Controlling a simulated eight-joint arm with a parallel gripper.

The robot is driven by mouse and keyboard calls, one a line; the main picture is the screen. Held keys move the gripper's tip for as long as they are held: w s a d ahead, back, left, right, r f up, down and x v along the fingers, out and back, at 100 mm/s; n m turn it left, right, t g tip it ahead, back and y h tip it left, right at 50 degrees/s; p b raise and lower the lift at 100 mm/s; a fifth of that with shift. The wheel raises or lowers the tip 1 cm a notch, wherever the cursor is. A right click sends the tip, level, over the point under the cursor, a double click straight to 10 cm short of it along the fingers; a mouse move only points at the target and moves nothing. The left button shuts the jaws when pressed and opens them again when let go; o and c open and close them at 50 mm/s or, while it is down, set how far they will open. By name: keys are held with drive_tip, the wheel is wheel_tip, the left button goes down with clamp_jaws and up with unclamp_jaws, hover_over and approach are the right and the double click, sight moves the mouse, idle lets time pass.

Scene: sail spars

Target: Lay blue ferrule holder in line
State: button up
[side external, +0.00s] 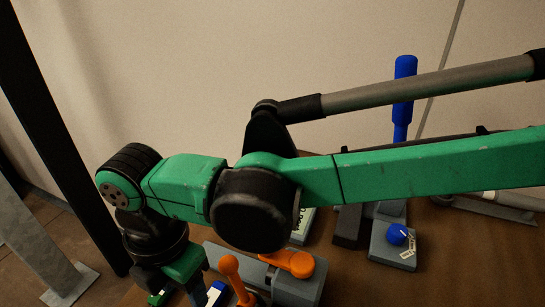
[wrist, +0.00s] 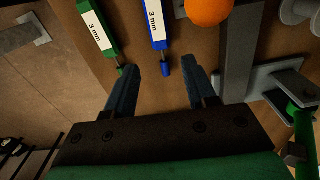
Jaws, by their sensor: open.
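A blue holder with a white "3 mm" label (wrist: 157,28) shows at the top of the wrist view, its narrow end pointing toward me. A blue piece with a white label (side external: 217,293), apparently the same holder, shows at the bottom of the side view. A green holder with a matching label (wrist: 95,30) lies to its left. My gripper (wrist: 160,66) is open, with the blue holder's narrow end between the fingertips in the picture. I cannot tell whether they are level with it. In the side view, the fingers are largely hidden at the bottom edge.
An orange ball-ended handle (wrist: 209,10) is close to the right fingertip; orange levers (side external: 288,263) also show in the side view. A grey bracket (wrist: 240,60) stands to the right. A blue knob (side external: 397,234) and a tall blue handle (side external: 404,90) are farther right.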

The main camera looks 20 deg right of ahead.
wheel_tip(320, 180, down, 8)
clamp_jaws()
drive_tip(key=shift+r, duration=2.55)
drive_tip(key=shift+w+d, duration=0.1)
